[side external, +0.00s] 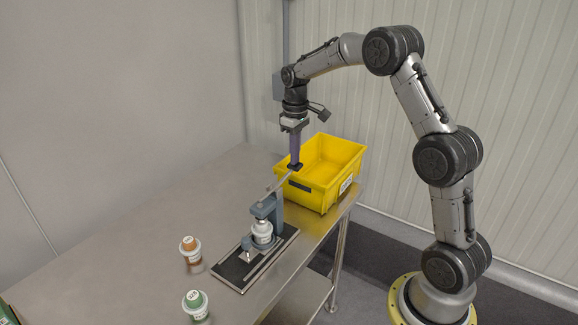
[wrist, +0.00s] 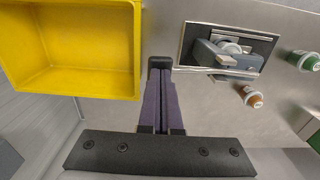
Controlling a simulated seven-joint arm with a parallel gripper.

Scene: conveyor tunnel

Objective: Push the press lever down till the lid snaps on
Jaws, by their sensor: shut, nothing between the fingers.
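The grey-blue press (side external: 268,210) stands on a dark, metal-rimmed base plate (side external: 232,271) on the steel table. A white container (side external: 262,233) sits upright under the press head; whether its lid is seated cannot be told. The press lever (side external: 281,184) slants up and to the right from the press. My gripper (side external: 295,166) is shut and empty, pointing down, with its dark fingertips at the lever's raised end. I cannot tell whether they touch. In the wrist view the shut fingers (wrist: 160,63) lie left of the press (wrist: 238,61), by the lever's end.
A yellow bin (side external: 322,170) stands close behind and right of the press. A green object (side external: 7,313) shows at the lower-left corner.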

